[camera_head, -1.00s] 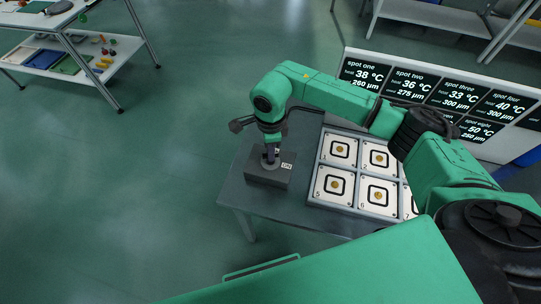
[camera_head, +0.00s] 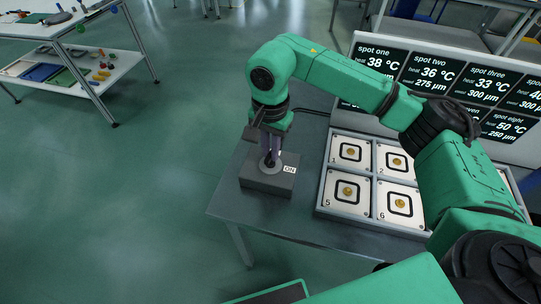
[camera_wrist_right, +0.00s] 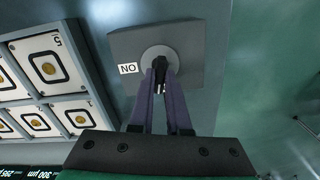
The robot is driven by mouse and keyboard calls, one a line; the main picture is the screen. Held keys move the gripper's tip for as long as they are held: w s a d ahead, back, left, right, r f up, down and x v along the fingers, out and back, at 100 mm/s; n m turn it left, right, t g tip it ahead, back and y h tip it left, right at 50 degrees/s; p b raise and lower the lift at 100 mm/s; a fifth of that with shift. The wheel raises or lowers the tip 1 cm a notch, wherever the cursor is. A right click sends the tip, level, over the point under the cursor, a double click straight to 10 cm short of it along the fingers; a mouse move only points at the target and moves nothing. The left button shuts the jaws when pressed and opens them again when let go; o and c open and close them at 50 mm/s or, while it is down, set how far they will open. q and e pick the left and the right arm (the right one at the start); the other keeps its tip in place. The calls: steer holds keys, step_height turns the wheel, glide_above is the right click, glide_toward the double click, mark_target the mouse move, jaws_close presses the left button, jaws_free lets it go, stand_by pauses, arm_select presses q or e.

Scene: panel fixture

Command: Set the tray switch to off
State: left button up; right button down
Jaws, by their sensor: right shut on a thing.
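The tray switch (camera_head: 258,180) is a dark grey box at the left end of the grey table. A white label on its right side reads ON. My right gripper (camera_head: 270,161) reaches down onto the top of the box. In the right wrist view the switch box (camera_wrist_right: 196,48) has a round disc with a dark lever in its middle. My right gripper's purple fingers (camera_wrist_right: 160,76) are shut on that lever, and the label beside it appears upside down. The fingers partly hide the lever, so I cannot tell its exact tilt. My left gripper is not in view.
A tray (camera_head: 325,208) of numbered square plates with gold discs stands right of the switch. A panel (camera_head: 440,140) with black readouts stands behind it. My right arm covers part of both. A shelf table (camera_head: 60,28) stands far left, with open floor between.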

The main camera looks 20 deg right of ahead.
steer(key=shift+n+b, duration=0.8)
steer(key=shift+n, duration=0.4)
steer(key=shift+r, duration=0.1)
steer(key=c, duration=0.9)
jaws_free()
step_height(320, 180, up, 8)
steer(key=shift+f+b, duration=0.15)
steer(key=shift+b, duration=0.2)
step_height(320, 180, up, 7)
steer(key=p, duration=0.2)
glide_above(270, 154)
steer(key=shift+f, duration=0.1)
